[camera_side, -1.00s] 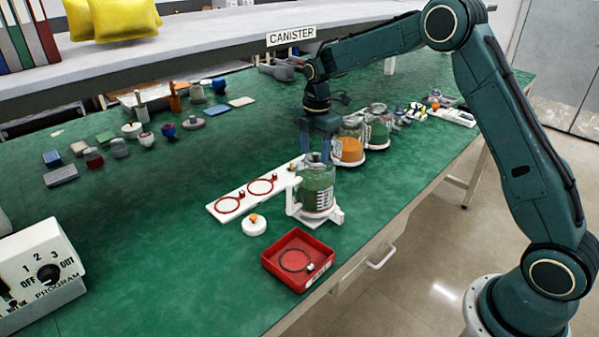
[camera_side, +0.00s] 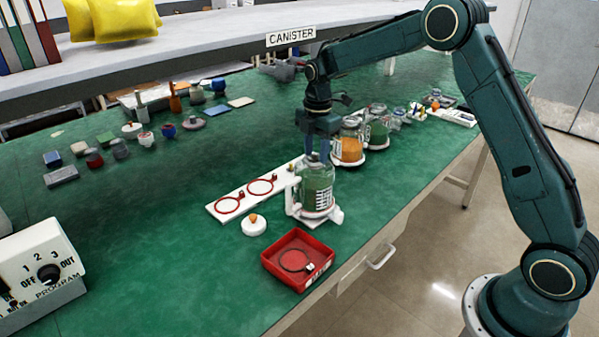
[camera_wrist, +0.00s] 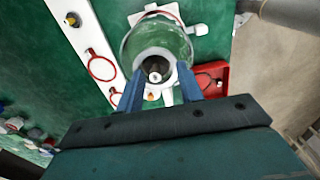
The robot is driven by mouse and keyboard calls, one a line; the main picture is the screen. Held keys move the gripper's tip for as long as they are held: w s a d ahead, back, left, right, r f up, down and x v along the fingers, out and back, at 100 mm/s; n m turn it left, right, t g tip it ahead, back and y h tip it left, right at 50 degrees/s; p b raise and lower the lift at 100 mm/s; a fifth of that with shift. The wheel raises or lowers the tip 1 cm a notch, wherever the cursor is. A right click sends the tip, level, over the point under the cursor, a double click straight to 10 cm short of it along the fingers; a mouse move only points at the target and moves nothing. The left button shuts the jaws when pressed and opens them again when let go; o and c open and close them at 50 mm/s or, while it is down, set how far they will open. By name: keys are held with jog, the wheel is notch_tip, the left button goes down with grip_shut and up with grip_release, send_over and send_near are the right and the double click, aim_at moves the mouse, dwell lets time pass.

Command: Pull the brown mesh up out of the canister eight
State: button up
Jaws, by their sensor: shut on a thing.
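Canister eight, as I take it, is the clear glass jar (camera_side: 318,186) with green contents, standing upright in a white holder (camera_side: 334,216). In the wrist view its round rim (camera_wrist: 124,48) shows from above. My gripper (camera_side: 317,155) points straight down at the jar's mouth, its blue fingers shut on a pale round-topped tube (camera_wrist: 143,56) with a dark inside and a small light knob. I take this tube to be the mesh; its brown colour does not show clearly. Its lower part is hidden in the jar.
A white strip (camera_side: 214,208) with red rings lies left of the jar. A white lid (camera_side: 253,226) and a red tray (camera_side: 270,262) holding a dark ring are in front. Jars with orange (camera_side: 350,148) and green (camera_side: 378,130) contents stand close behind. Open green table lies left.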

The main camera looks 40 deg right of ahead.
jog(key=shift+a+f, duration=0.1)
jog(key=shift+f, duration=0.65)
jog(key=shift+c, duration=1)
jog(key=shift+w+r, duration=0.15)
jog(key=shift+r, duration=0.4)
grip_shut()
jog(key=shift+r, duration=4.35)
dwell(1.0)
